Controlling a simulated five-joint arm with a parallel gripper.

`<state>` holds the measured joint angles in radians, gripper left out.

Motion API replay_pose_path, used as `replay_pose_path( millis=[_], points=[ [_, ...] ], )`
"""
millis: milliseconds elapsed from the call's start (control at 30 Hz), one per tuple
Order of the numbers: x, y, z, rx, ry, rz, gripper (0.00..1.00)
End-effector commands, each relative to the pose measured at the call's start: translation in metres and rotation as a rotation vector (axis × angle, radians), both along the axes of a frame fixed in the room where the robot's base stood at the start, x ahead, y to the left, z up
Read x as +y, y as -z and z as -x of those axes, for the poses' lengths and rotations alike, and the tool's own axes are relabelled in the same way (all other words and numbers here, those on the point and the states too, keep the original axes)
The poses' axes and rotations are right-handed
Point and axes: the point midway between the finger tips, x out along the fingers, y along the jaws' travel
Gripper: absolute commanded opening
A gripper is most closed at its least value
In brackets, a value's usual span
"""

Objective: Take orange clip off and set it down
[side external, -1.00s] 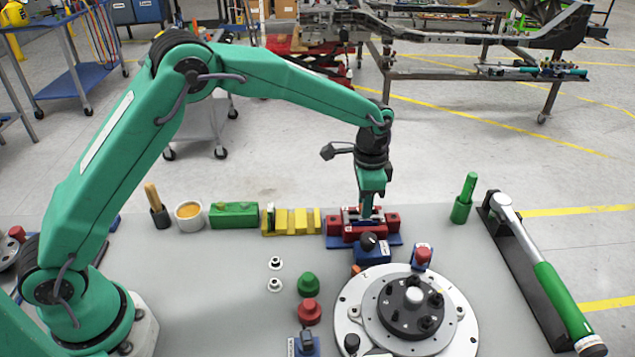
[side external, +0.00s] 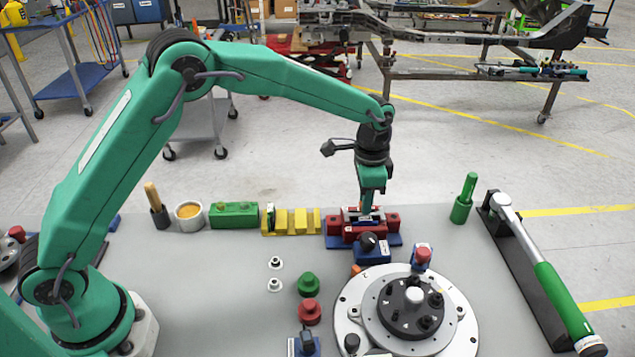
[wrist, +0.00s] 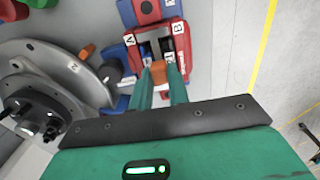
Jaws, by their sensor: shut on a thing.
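The orange clip (wrist: 158,73) shows in the wrist view between the tips of my two green fingers. My gripper (wrist: 161,80) is shut on it. In the side view my gripper (side external: 367,207) points down over the red fixture (side external: 350,231), which stands on a blue base. The fixture also shows in the wrist view (wrist: 181,48), with labels A and B on it and dark slots between its red walls. In the side view the clip is too small and covered to make out. I cannot tell whether it still touches the fixture.
A blue block with a black knob (side external: 372,249) stands just in front of the fixture, with a round metal plate (side external: 455,335) beyond it. A yellow block (side external: 291,222) and green block (side external: 233,215) are left. Grey table is free right of the fixture.

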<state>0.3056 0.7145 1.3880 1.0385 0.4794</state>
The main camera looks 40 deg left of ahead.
Motion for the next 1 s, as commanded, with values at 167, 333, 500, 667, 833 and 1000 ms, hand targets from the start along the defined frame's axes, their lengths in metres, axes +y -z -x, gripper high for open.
replay_pose_path(
  millis=[167,333,500,667,833,1000],
  points=[
    [0.0,-0.006,0.0,-0.001,0.0,0.001,0.0],
    [0.0,-0.01,0.0,-0.001,0.0,0.001,0.0],
    [0.0,-0.012,0.0,0.0,0.0,0.0,0.0],
    [0.0,-0.013,0.0,0.0,0.0,0.0,0.0],
    [0.0,-0.016,0.0,0.0,0.0,0.0,0.0],
    [0.0,-0.024,0.0,-0.001,0.0,0.0,0.0]
  ],
)
